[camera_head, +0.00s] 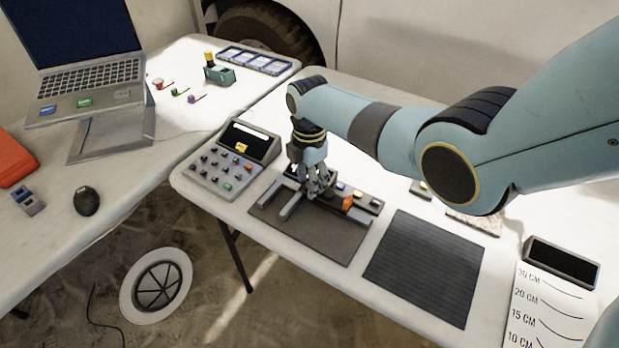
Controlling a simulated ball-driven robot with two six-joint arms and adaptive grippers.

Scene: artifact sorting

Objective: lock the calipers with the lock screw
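The calipers (289,212) lie on a dark grey mat (310,236) on the near side of the right-hand table, with their two long grey jaws pointing to the lower left. A dark bar with small coloured buttons (358,194) and an orange block (348,202) sit at their right end. My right gripper (318,192) points down over the middle of the calipers, at or just above them. Its fingers hide that part, and I cannot make out the lock screw. Whether the fingers are closed on anything is too small to tell. My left gripper is not in view.
A grey button console (222,172) stands left of the mat. A ribbed dark mat (425,265) lies empty to the right. A chart with centimetre marks (540,308) stands at the lower right. The left table holds a laptop (90,75) and a mouse (86,201).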

